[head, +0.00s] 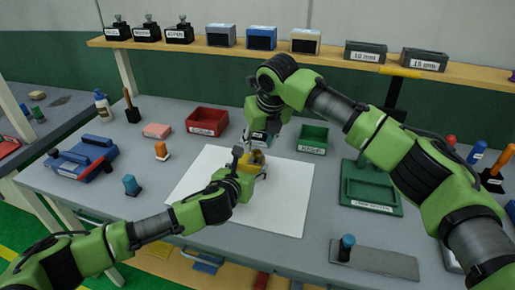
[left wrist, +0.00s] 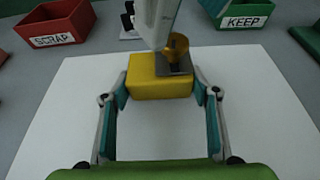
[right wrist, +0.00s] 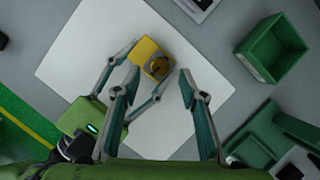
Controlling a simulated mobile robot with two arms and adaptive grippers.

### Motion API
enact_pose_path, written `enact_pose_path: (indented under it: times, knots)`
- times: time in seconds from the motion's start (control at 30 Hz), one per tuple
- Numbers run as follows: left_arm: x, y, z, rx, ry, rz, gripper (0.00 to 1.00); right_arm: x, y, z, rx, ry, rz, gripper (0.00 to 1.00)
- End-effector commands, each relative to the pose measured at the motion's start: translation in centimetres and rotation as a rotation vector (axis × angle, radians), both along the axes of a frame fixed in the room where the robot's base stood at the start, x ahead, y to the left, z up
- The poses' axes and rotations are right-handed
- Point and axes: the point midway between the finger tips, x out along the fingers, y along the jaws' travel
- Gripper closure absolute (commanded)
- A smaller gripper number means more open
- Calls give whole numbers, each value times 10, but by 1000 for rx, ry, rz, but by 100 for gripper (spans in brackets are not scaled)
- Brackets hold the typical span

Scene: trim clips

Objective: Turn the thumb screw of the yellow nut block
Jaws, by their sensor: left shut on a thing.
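The yellow nut block (left wrist: 148,90) is held between the two fingers of my left gripper (left wrist: 160,85), over the white sheet. It also shows in the head view (head: 247,168) and the right wrist view (right wrist: 152,52). Its amber thumb screw (left wrist: 178,47) stands upright on a dark plate on top and shows from above in the right wrist view (right wrist: 158,67). My right gripper (right wrist: 160,82) points down over the block, its fingers apart with nothing between them. In the left wrist view one of its fingers is close beside the screw; I cannot tell whether it touches.
A red SCRAP bin (head: 207,121) and a green KEEP bin (head: 312,138) stand behind the white sheet (head: 285,205). A green fixture (head: 372,190) stands at right, blue-and-red tooling (head: 82,158) at left. The sheet around the block is clear.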

Motion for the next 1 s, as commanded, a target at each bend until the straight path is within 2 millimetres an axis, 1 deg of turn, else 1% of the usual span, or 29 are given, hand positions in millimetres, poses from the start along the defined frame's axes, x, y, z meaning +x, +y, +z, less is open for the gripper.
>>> enact_pose_path:
  times: [0.03, 0.1, 0.2, 0.33, 0.57, 0.6, 0.67, 0.7, 0.73, 0.77, 1.0]
  knots:
    - [0, 0, -1, 0, 1, 0, 71, 3, 1, -8, 0, 2, -1, 62]
    - [0, 0, -1, 0, 1, 0, 71, 6, 2, -17, -1, 2, -2, 62]
    - [0, 0, -1, 0, 1, 0, 71, 10, 3, -25, 0, 1, -1, 62]
    - [0, 0, -1, 1, 1, 1, 71, 12, 5, -31, 0, -1, 0, 62]
    - [0, 0, -1, 0, 1, 0, 71, 12, 4, -32, 0, -1, 0, 62]
    - [0, 0, -1, 0, 1, 0, 71, 12, 4, -32, 0, -1, 0, 64]
    - [0, 0, -1, 0, 1, 0, 71, 12, 4, -31, 0, -1, 0, 80]
    - [0, 0, -1, 0, 1, 0, 71, 12, 4, -31, 0, -1, 0, 90]
    - [0, 0, -1, 0, 1, 0, 71, 12, 4, -31, 0, -1, 0, 98]
    - [0, 0, -1, 0, 1, 0, 71, 12, 4, -31, 1, -1, -1, 100]
    - [0, 0, -1, 0, 1, 0, 71, 12, 4, -31, 0, -1, -10, 100]
